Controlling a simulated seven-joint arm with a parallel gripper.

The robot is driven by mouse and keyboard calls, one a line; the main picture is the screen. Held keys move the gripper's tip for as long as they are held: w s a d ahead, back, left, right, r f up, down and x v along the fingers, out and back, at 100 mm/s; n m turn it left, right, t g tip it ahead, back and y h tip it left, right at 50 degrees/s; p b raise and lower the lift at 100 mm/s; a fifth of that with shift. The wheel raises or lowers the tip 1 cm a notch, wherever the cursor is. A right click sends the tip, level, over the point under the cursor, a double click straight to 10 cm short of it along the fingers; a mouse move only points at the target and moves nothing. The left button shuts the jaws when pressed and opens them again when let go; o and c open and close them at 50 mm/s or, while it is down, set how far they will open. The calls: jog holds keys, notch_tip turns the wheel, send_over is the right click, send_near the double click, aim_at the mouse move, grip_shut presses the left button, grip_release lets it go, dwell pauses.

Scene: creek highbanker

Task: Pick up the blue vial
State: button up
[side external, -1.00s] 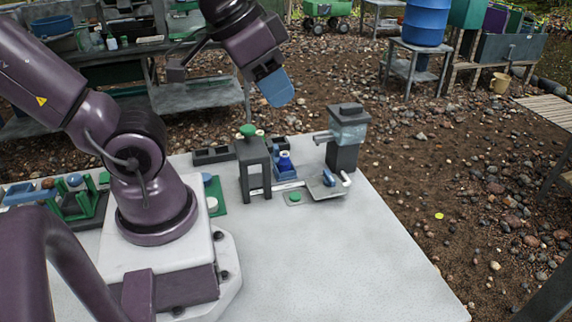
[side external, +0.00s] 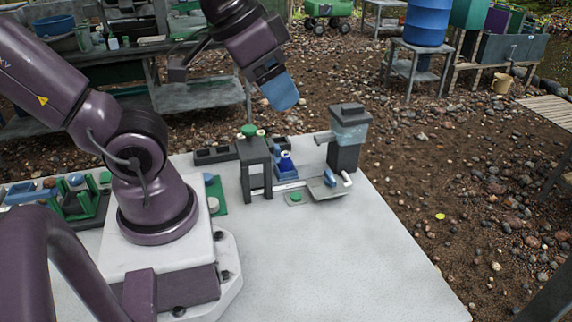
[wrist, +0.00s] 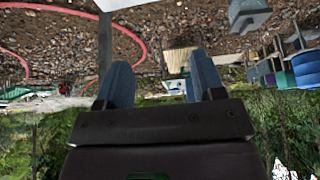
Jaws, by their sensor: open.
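A small blue object (side external: 285,166), which looks like the blue vial in or on a holder, stands on the white table behind the dark frame stand; its outline is too small to separate clearly. My gripper (side external: 283,96) hangs high above it in the side external view, with blue fingertips pointing down and to the right. In the wrist view my gripper (wrist: 160,76) has its two blue fingers apart with nothing between them. I cannot make out the blue vial in the wrist view.
The dark frame stand (side external: 255,168) with a green knob is close to the blue object. A grey dispenser-like device (side external: 347,138) stands to its right, beside a metal plate (side external: 330,188) and a green button (side external: 296,197). The front of the white table (side external: 320,260) is clear.

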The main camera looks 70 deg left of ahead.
jog(key=n+g+y, duration=0.5)
jog(key=n+g, duration=0.1)
jog(key=n, duration=1.3)
send_near(286, 154)
jog(key=shift+n, duration=0.4)
jog(key=x, duration=0.5)
jog(key=shift+a+r, duration=0.2)
jog(key=shift+a, duration=0.15)
jog(key=shift+h, duration=0.3)
jog(key=shift+x, duration=2.8)
jog(key=shift+d, duration=0.15)
